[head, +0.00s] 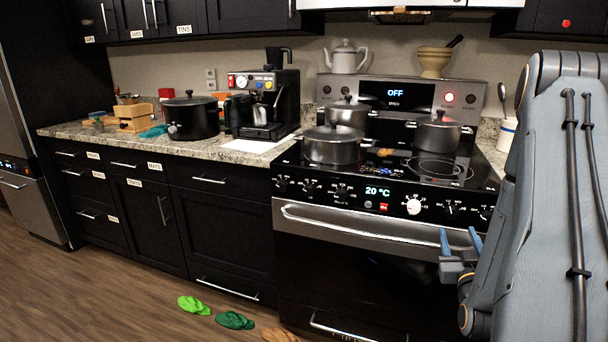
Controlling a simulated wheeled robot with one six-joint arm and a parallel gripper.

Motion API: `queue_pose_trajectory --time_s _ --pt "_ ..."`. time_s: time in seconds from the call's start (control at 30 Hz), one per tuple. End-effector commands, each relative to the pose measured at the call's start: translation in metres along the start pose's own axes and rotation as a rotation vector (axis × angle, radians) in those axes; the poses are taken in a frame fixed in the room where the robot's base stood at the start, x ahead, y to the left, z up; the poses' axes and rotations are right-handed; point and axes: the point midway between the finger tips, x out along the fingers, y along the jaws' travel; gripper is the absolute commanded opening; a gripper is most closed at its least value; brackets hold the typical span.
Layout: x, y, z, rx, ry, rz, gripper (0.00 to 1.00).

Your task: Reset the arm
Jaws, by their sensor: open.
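My arm (550,200) takes up the right side of the head view, folded upright in front of the stove's right end. My gripper (460,240) shows at its lower left, with two blue fingers apart and nothing between them. It is in front of the oven door's upper right part, near the long handle (360,218). Whether it touches the oven cannot be told. A large black stockpot (193,118) with a lid stands on the counter left of the coffee machine.
The stove (440,195) carries a wide lidded pot (332,150), a smaller pot behind it (346,113) and another at right (437,133). A coffee machine (263,103) and wooden box (134,118) stand on the counter.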

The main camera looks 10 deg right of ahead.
Motion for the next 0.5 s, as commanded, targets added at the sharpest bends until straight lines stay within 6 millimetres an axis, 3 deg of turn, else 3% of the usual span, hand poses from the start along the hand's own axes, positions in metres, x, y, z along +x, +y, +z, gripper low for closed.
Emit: queue_pose_trajectory --time_s 0.17,0.3,0.5 --pt "0.011 -0.026 -0.004 0.0 -0.093 -0.061 0.49" --pt "0.015 -0.069 -0.006 -0.004 -0.266 -0.15 0.49" --pt "-0.008 -0.128 -0.011 -0.016 -0.544 -0.265 0.49"
